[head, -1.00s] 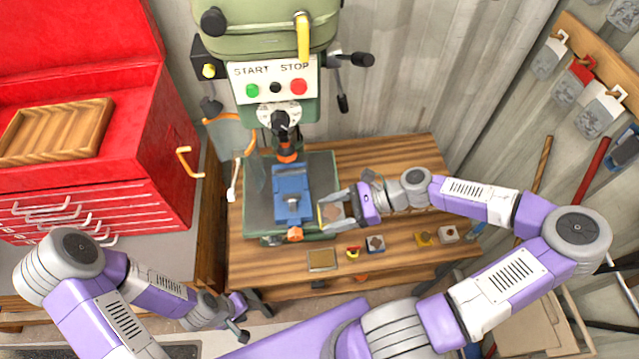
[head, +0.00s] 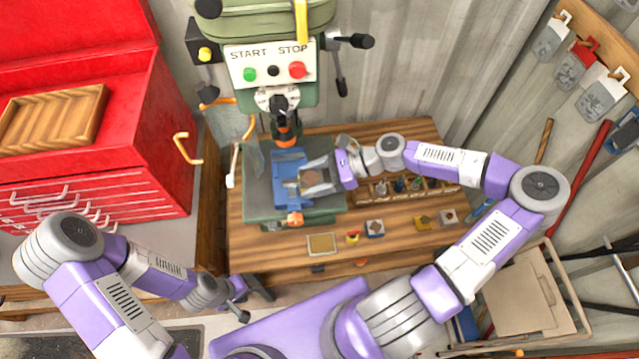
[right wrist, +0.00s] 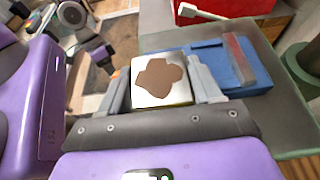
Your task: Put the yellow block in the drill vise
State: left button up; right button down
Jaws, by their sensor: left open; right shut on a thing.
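The blue drill vise (head: 287,167) stands on the drill press plate; it also shows in the right wrist view (right wrist: 225,68). My right gripper (head: 312,179) is shut on a block with a pale metallic top and a brown patch (right wrist: 160,78). A thin yellowish edge shows along its near side, so I take it as the yellow block. The block is held level at the right side of the vise, overlapping it in the head view; whether they touch I cannot tell. My left gripper (head: 243,303) is open and empty, low by the table's front left.
The drill chuck (head: 286,128) hangs above the vise.

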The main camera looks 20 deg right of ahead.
aim_at(290, 171)
jog(key=shift+w+a+f, duration=0.1)
jog(key=shift+w+a, duration=0.25)
jog(key=shift+w, duration=0.5)
jog(key=shift+w+a+f+b, duration=0.1)
jog(key=shift+w+a+b, duration=0.15)
jog(key=shift+w+b, duration=0.2)
jog(key=shift+w+a+f+b, duration=0.1)
jog(key=shift+w+a+b, duration=0.15)
jog(key=shift+w, duration=0.3)
jog(key=shift+w+a+f+b, duration=0.1)
jog(key=shift+w+a+b, duration=0.15)
jog(key=shift+w+b, duration=0.45)
jog(key=shift+w+a+r+b, duration=0.1)
jog(key=shift+w+a+b, duration=0.25)
jog(key=shift+w, duration=0.5)
jog(key=shift+w+a+f+b, duration=0.1)
jog(key=shift+w+a+b, duration=0.1)
jog(key=shift+w+b, duration=0.5)
jog(key=shift+s+f, duration=0.15)
jog(key=shift+f, duration=0.8)
jog(key=shift+c, duration=0.9)
grip_release()
jog(key=shift+o, duration=0.3)
